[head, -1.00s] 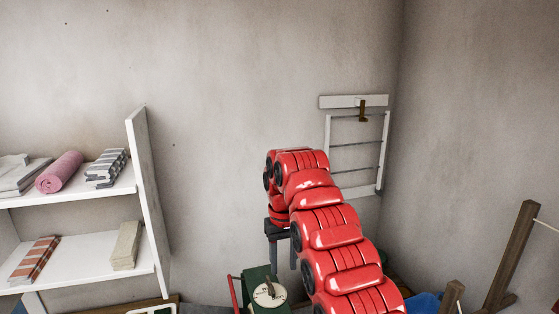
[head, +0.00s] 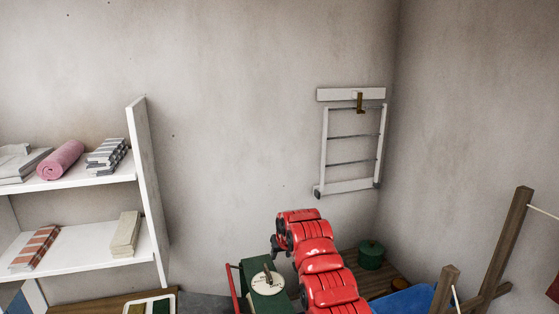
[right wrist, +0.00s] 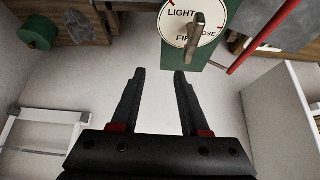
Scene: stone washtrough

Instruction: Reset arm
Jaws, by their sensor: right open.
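My right arm (head: 322,262), red and segmented, rises from the bottom of the head view. It ends beside a green box with a round dial (head: 268,282). My left arm and gripper are in neither view.
A white wall rack (head: 350,187) hangs behind the arm. White shelves (head: 90,246) with folded cloths and a pink roll stand at left. A green pot (head: 371,255), blue cloth (head: 408,300) and wooden posts (head: 508,245) are at right. The wall between shelves and rack is bare.

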